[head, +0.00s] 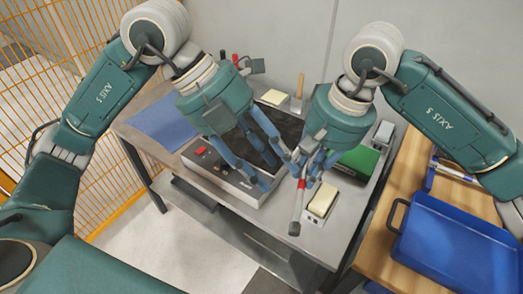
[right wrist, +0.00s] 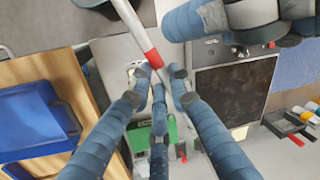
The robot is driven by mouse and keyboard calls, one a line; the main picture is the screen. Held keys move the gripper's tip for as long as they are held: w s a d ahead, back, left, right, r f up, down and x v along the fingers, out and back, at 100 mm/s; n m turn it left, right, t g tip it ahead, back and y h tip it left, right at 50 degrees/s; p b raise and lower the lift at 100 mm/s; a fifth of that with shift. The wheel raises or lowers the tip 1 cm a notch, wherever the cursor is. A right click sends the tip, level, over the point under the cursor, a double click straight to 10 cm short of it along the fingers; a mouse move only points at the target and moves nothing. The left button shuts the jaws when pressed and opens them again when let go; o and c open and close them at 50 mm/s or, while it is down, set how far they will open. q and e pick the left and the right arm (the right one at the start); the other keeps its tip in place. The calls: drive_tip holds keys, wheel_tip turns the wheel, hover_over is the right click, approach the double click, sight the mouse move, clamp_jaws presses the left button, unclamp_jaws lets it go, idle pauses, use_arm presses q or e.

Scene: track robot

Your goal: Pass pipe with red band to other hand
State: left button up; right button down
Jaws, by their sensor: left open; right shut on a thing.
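The pipe with the red band is a grey tube (head: 296,212) with a dark lower end and a red band (head: 301,184). My right gripper (head: 306,166) is shut on it and holds it steeply tilted above the front of the grey table. In the right wrist view the pipe (right wrist: 129,18) runs from the top edge down to my blue fingers, its red band (right wrist: 153,58) just outside them. My left gripper (head: 272,165) is open, its fingers close to the left of the pipe. Its fingers also show at top right in the right wrist view (right wrist: 200,18). Contact with the pipe cannot be told.
A black-topped box with red controls (head: 201,151) stands on the grey table (head: 285,222) below my left gripper. A pale-yellow-topped block (head: 322,199) and a green box (head: 357,163) are near the right gripper. A blue tray (head: 440,245) lies on the wooden bench at right.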

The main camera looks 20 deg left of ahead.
sight(298, 197)
use_arm(q)
drive_tip(key=x, duration=0.9)
drive_tip(key=shift+c, duration=0.5)
drive_tip(key=shift+r, duration=0.1)
clamp_jaws()
use_arm(e)
drive_tip(key=c, duration=1.5)
unclamp_jaws()
drive_tip(key=shift+c, duration=0.2)
